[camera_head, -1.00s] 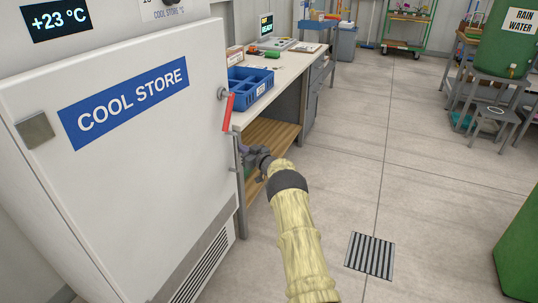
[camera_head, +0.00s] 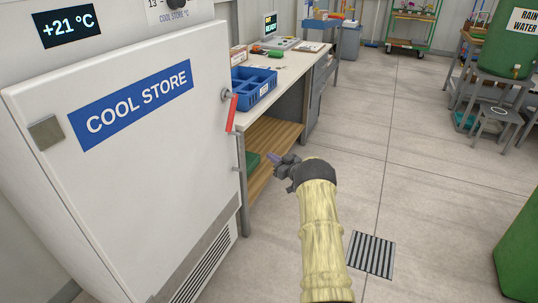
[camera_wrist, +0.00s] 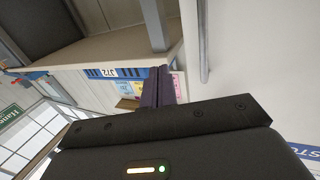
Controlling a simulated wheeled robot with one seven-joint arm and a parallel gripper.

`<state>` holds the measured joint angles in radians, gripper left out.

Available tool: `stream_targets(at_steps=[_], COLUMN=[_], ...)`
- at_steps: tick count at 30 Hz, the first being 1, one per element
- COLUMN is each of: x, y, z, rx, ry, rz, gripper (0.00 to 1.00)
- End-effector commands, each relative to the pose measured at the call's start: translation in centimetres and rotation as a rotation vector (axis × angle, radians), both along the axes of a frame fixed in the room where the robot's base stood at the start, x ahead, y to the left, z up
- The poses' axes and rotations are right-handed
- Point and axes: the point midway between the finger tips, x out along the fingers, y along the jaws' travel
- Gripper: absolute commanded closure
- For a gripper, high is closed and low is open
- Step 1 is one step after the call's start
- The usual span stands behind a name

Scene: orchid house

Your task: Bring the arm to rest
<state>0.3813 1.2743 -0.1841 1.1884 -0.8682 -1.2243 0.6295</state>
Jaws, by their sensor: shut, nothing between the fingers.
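My gripper (camera_head: 274,158) is at the end of my arm, in the middle of the head view, in front of the bench's lower shelf and to the right of the cool store door. Its fingers are shut and empty, pointing away toward the upper left. In the wrist view the dark purple fingers (camera_wrist: 156,88) are together, with the bench's underside and the blue crate behind them. My arm, in a pale yellow sleeve, comes up from the bottom of the head view.
The white cool store (camera_head: 150,150) stands close on the left, door shut, with a red handle (camera_head: 231,112); its display reads +21 °C. A bench (camera_head: 285,78) holds a blue crate (camera_head: 252,92). A floor grate (camera_head: 371,254) lies to the right. The floor (camera_head: 420,170) there is open.

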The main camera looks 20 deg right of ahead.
Motion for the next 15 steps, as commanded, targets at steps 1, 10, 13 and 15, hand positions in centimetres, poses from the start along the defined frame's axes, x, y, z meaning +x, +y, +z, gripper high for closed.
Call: stream_targets(at_steps=[1, 10, 13, 15], x=[0.0, 0.4, 0.5, 0.2], y=[0.0, 0.2, 0.5, 0.9], z=[0.0, 1.6, 3.4, 4.7], rx=[0.0, -0.014, -0.03, -0.043], ry=[0.0, 0.023, 0.064, 0.105], rz=[0.0, -0.053, -0.125, -0.183], gripper=[1.0, 1.0, 1.0, 1.0])
